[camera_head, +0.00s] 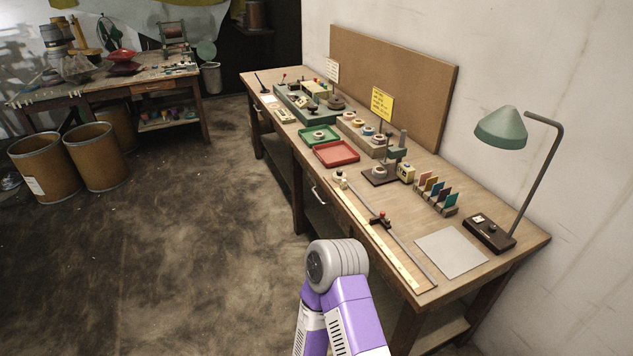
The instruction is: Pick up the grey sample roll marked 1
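Several small rolls stand in a row on a grey-brown rack (362,148) at the back of the workbench. One small roll (319,134) lies in the green tray (305,139). Another light roll (378,171) sits at the dark stand (390,178) to the right of the trays. The marks on the rolls are too small to read, so I cannot tell which is marked 1. Neither gripper is in view; only a purple arm link of mine with a grey joint shows at the bottom, in front of the bench.
The red tray (336,153) looks empty. A long ruler (375,238), a grey sheet (451,253), colour cards (437,190) and a green lamp (501,128) take up the bench's right part. Brown drums (45,168) stand far left. The floor (180,250) left of the bench is clear.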

